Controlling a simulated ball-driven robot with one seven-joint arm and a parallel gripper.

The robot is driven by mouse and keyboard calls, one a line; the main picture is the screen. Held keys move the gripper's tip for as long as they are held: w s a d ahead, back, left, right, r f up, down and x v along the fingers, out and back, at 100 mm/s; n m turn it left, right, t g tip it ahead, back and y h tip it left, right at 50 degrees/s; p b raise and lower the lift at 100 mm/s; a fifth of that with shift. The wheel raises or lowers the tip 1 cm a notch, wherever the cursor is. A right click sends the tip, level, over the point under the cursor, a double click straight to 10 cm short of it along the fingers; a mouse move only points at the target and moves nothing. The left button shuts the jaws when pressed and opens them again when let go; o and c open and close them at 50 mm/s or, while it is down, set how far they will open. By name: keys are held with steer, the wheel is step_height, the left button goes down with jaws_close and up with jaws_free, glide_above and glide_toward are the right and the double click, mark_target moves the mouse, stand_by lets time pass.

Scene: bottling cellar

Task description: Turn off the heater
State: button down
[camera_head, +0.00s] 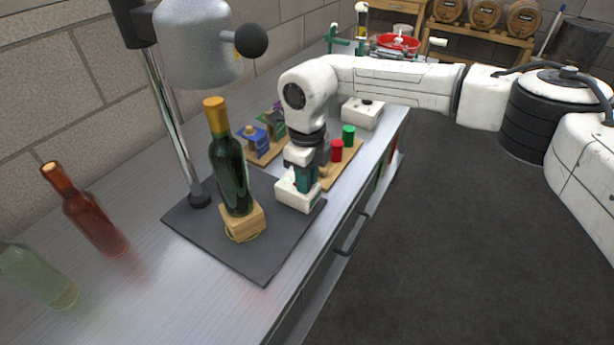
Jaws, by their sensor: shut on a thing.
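The heater appears to be the grey metal hood (196,45) with a black ball knob (251,41), held on a post over a dark base plate (262,262). A small white box (297,196) sits at the right side of the plate. My gripper (304,186) points down at this box and its fingers are shut on the part on its top, probably a switch. The fingers hide that part, so its position does not show. A dark green bottle (232,170) with a gold neck stands on a wooden block (244,221) beside my gripper, below the hood.
A brown bottle (85,212) and a pale bottle (36,275) stand at the left. Behind my gripper are red (337,151) and green (348,135) cylinders, small coloured packs (256,140) and another white box (362,113).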

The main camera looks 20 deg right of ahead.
mark_target(293, 182)
steer(key=shift+a, duration=0.1)
steer(key=shift+w+a+r+g+h+p, duration=0.1)
steer(key=shift+w+g+h+p, duration=0.1)
steer(key=shift+g+h+p, duration=0.3)
steer(key=shift+w+g+h, duration=0.15)
steer(key=shift+g+h, duration=0.25)
steer(key=shift+g, duration=0.3)
steer(key=c, duration=1)
jaws_free()
steer(key=shift+o, duration=0.2)
steer(key=b+v, duration=0.1)
steer(key=v, duration=0.9)
steer(key=shift+r, duration=0.35)
